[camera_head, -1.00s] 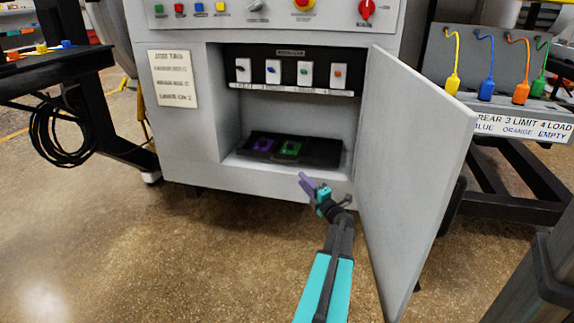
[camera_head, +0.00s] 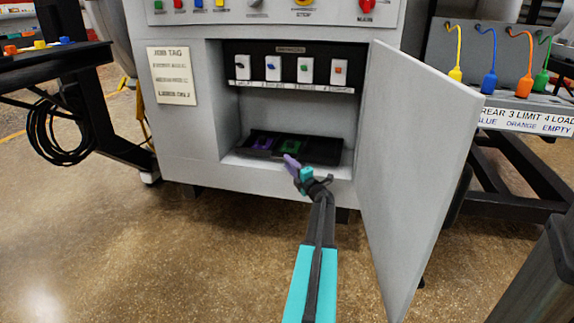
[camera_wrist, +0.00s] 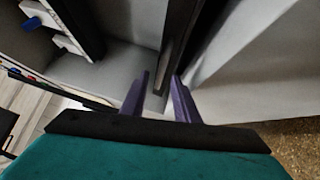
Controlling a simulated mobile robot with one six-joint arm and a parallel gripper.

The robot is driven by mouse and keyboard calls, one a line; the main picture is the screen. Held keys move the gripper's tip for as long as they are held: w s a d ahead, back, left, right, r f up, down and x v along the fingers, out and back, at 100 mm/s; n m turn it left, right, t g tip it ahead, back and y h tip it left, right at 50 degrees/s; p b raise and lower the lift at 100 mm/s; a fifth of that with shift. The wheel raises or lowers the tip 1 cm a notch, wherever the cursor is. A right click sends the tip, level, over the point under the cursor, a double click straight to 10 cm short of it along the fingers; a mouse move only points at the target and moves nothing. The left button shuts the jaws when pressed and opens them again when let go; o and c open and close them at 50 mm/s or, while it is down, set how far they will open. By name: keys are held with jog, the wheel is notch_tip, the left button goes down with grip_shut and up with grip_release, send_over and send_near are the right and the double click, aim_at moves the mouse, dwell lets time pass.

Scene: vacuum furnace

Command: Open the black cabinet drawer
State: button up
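The black drawer (camera_head: 322,152) is a shallow dark tray low inside the grey cabinet (camera_head: 190,130), holding a purple piece (camera_head: 262,143) and a green piece (camera_head: 290,146). My gripper (camera_head: 289,160), with purple fingers, is at the drawer's front edge. In the wrist view my gripper (camera_wrist: 160,92) has its two fingers apart. A dark bar (camera_wrist: 182,45), apparently the drawer's front, runs down toward the gap between them. I cannot tell whether the fingers touch it.
The cabinet door (camera_head: 415,165) stands open to the right of my arm. Several switches (camera_head: 305,70) sit on a shelf above the drawer. A rack with coloured cables (camera_head: 490,80) is at right, and a black bench (camera_head: 60,72) at left. The floor before the cabinet is clear.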

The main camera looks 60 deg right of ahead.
jog(key=shift+x, duration=1.15)
grip_shut()
